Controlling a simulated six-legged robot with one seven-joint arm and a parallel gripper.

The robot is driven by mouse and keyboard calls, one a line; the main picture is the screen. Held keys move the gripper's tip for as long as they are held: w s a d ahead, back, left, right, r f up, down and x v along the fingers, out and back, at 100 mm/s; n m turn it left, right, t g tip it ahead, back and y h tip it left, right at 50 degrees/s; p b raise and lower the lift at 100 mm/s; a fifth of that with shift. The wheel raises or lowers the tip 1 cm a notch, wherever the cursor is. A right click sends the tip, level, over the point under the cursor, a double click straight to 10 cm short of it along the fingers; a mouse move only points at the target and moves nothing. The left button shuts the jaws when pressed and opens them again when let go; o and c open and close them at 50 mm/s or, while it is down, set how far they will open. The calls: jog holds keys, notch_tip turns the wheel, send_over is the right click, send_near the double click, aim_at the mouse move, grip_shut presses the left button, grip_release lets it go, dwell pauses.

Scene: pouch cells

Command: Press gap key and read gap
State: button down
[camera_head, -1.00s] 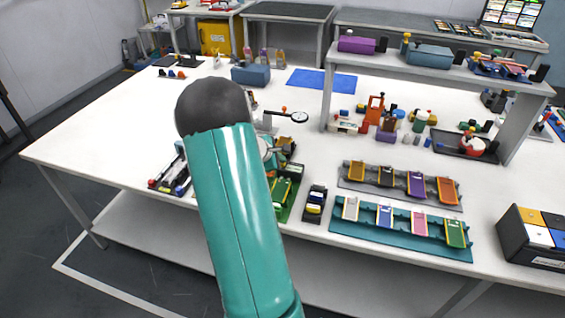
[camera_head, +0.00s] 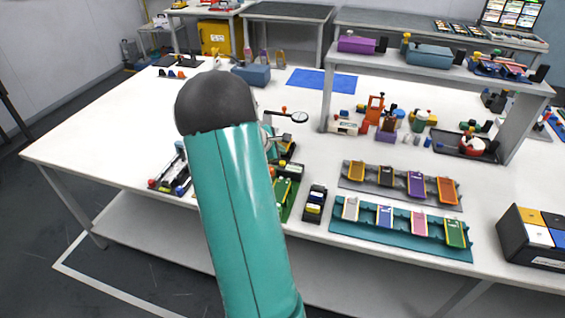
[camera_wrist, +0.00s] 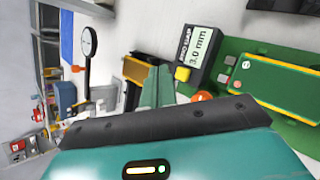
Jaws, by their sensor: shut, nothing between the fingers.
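In the wrist view, a dark gap gauge (camera_wrist: 193,60) lies beside a green fixture (camera_wrist: 235,112). Its pale display (camera_wrist: 199,48) reads 3.0 mm, turned sideways in the picture. A yellow key (camera_wrist: 184,86) sits at the near end of the gauge. My gripper (camera_wrist: 158,76) has its teal fingers shut and empty, just left of the yellow key. I cannot tell whether they touch it. A green pouch cell (camera_wrist: 275,85) with a yellow edge lies on the fixture at right.
A dial gauge on a stand (camera_wrist: 89,42) rises left of the gripper; its dial also shows in the head view (camera_head: 299,117). A teal rack (camera_head: 400,235) and a grey rack (camera_head: 350,176) hold coloured cells. The table's left part (camera_head: 120,120) is clear.

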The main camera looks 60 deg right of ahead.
notch_tip(320, 180, up, 3)
dwell(0.3)
dwell(0.8)
jog(key=w+a+r+m+t+y, duration=0.1)
jog(key=w+a+r+t, duration=0.2)
jog(key=a, duration=0.7)
jog(key=w+a+r+m+y, duration=0.1)
jog(key=w+a+r+m, duration=0.15)
jog(key=a+r, duration=0.55)
jog(key=w+a+r+m+t+y, duration=0.1)
jog(key=w+a+r+t, duration=0.15)
jog(key=a, duration=0.95)
jog(key=s+a+r+t+y, duration=0.1)
jog(key=s+a+y, duration=0.2)
jog(key=a, duration=1)
jog(key=s+a+r+m+t+y, duration=0.1)
jog(key=s+a, duration=0.5)
jog(key=a, duration=0.7)
jog(key=shift+a+y, duration=0.4)
jog(key=shift+y, duration=0.5)
